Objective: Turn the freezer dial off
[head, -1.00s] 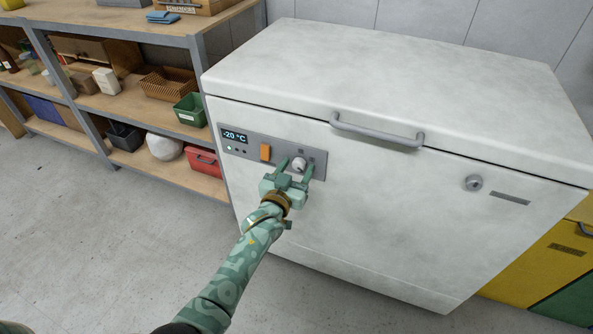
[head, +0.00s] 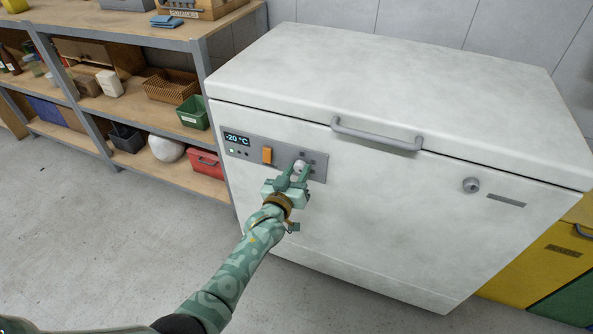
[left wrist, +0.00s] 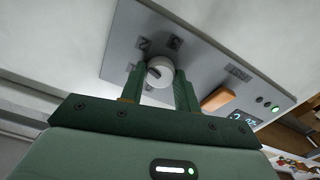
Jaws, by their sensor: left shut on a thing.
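The white chest freezer (head: 400,210) stands against the wall with its lid shut. Its grey control panel (head: 320,158) carries a display reading -20 °C, an orange switch (head: 267,155) and a round white dial (head: 299,165). My left gripper (head: 297,174) is shut on the dial, with one green finger on each side of it. In the left wrist view the dial (left wrist: 160,71) sits between the fingertips, and a dark mark shows on its face. The fingers hide part of the dial in the head view. My right gripper is out of view.
The lid handle (head: 376,136) sticks out above and right of the panel. A round lock (head: 471,185) is farther right on the front. Shelves (head: 140,110) with bins and boxes stand at left. A yellow and green bin (head: 552,258) stands at right. The floor in front is clear.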

